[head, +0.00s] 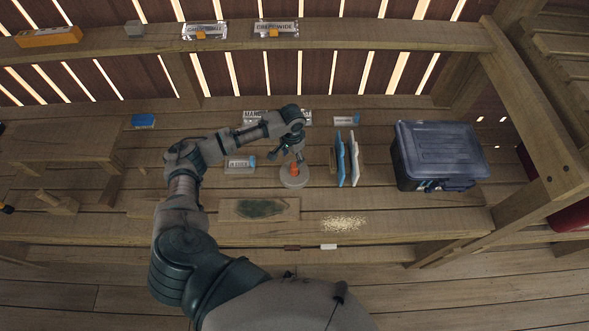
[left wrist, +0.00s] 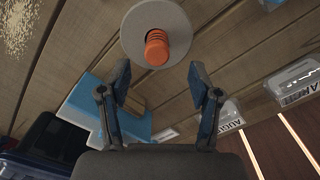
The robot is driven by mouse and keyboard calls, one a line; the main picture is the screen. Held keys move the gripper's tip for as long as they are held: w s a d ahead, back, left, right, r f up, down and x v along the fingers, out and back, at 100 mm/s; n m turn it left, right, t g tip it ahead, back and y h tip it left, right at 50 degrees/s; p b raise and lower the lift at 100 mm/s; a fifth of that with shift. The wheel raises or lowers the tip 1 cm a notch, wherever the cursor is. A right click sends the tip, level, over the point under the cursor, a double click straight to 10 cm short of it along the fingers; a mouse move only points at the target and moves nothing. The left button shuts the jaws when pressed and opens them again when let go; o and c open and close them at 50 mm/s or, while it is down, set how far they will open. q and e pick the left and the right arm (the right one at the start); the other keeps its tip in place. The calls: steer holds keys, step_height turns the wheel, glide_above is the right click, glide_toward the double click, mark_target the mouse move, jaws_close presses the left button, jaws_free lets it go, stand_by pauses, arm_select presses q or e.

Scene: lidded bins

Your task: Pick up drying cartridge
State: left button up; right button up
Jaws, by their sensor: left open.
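An orange ridged cylinder (head: 295,169), which I take to be the drying cartridge, stands on a round grey disc (head: 294,183) on the wooden bench. In the left wrist view the orange cylinder (left wrist: 157,47) and the grey disc (left wrist: 180,22) lie just beyond the fingertips. My left gripper (head: 291,157) is over the disc, close to the cylinder. In the left wrist view my left gripper (left wrist: 158,75) has its fingers spread apart, with nothing held between them. My right gripper does not show.
Blue and white upright panels (head: 347,160) stand just right of the disc. A dark lidded bin (head: 440,155) is farther right. A small labelled pack (head: 239,165) lies left of the disc. A stained board (head: 259,209) and scattered grains (head: 343,224) lie in front.

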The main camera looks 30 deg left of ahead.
mark_target(294, 165)
arm_select(q)
step_height(294, 165, down, 3)
steer(key=shift+w+r, duration=0.1)
steer(key=shift+f, duration=0.4)
steer(key=f, duration=0.3)
steer(key=shift+w+d+f, duration=0.1)
steer(key=shift+d+f, duration=0.1)
steer(key=shift+f, duration=0.5)
jaws_close()
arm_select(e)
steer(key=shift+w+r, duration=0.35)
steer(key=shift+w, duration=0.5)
